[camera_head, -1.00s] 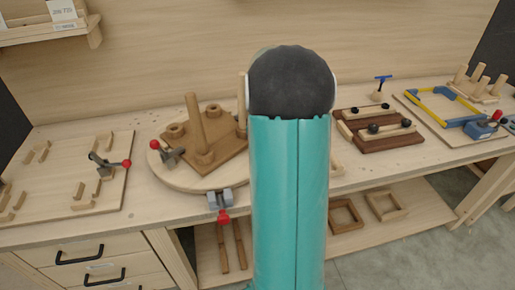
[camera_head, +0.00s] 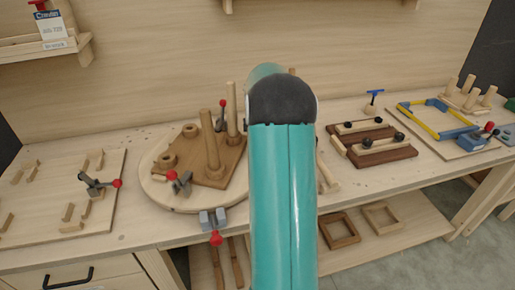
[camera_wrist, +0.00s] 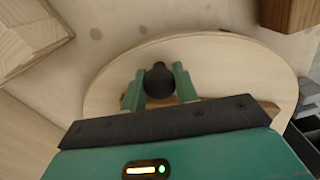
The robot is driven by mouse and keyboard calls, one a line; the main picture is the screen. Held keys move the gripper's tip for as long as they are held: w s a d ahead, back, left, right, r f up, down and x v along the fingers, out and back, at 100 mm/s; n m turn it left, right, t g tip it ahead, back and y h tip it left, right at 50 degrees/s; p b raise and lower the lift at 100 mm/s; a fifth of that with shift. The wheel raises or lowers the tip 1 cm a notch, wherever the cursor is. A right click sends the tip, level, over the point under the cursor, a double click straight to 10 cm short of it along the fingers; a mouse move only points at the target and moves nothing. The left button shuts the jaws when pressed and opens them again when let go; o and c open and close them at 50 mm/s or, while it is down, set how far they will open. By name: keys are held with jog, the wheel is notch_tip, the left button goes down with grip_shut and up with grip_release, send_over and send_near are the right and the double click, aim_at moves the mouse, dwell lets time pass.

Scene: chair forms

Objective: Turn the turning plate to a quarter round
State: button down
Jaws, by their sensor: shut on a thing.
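The turning plate (camera_head: 150,190) is a round, pale wooden disc on the bench, left of my arm in the head view. A darker wooden board with pegs (camera_head: 195,160) and red-tipped clamps (camera_head: 180,183) sits on it. The plate's right part is hidden behind my teal arm. The plate also fills the middle of the wrist view (camera_wrist: 240,65). There my gripper (camera_wrist: 160,82) is over the plate, with its two teal fingers shut on a round black knob (camera_wrist: 158,78). My gripper is hidden in the head view.
A grey clamp with a red knob (camera_head: 214,220) is at the bench's front edge by the plate. A pale board with a clamp (camera_head: 60,195) lies left. Dark wood blocks with black knobs (camera_head: 375,142) and a blue-and-yellow frame fixture (camera_head: 440,115) stand right. A shelf (camera_head: 50,48) hangs upper left.

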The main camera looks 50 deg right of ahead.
jog(key=w+d+n, duration=0.2)
jog(key=w, duration=0.1)
jog(key=shift+w+d+n, duration=0.15)
jog(key=shift+w+n, duration=0.1)
jog(key=shift+n, duration=0.05)
jog(key=shift+w+d+r+n, duration=0.1)
jog(key=shift+w+d+n, duration=0.2)
jog(key=shift+w+n, duration=0.4)
jog(key=shift+w+d+f+n, duration=0.1)
jog(key=shift+w+d+n, duration=0.2)
jog(key=shift+w, duration=0.65)
jog(key=shift+w+d+r+n, duration=0.1)
jog(key=shift+w+d+n, duration=0.15)
jog(key=shift+w+n, duration=0.45)
jog(key=shift+w, duration=0.15)
jog(key=c, duration=1.1)
grip_release()
notch_tip(320, 180, up, 14)
jog(key=shift+f, duration=0.15)
